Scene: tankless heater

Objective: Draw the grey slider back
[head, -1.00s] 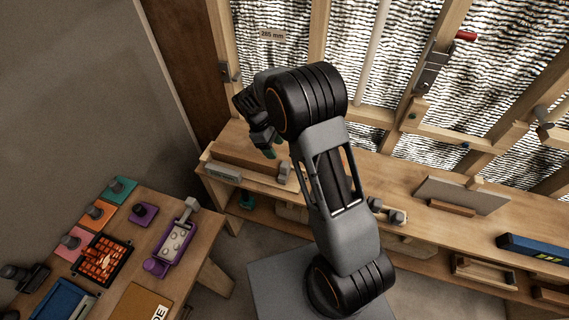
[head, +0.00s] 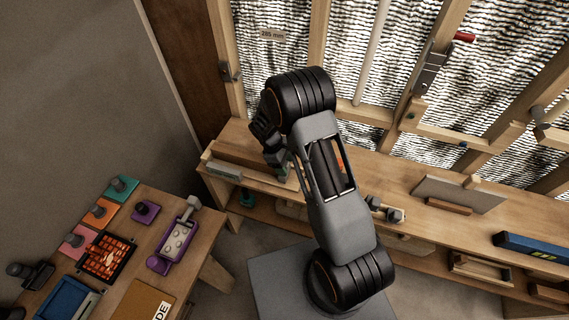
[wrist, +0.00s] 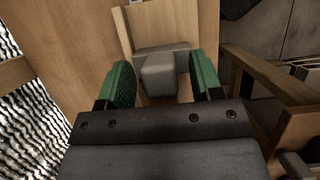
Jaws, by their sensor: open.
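The grey slider (wrist: 159,73) shows in the wrist view as a blocky knob on a wider grey base, set in a wooden channel. My gripper (wrist: 161,82) is open, with one green finger on each side of the knob. A gap shows between the knob and each finger, so it is not clamped. In the head view my gripper (head: 282,166) is low over the left end of the workbench, and it and my wrist hide most of the slider there.
A wooden guide (head: 240,157) with a grey label plate (head: 224,170) lies on the workbench (head: 232,132). The stud wall stands close behind. A side table (head: 150,214) with coloured blocks and trays is at the left. Floor shows between them.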

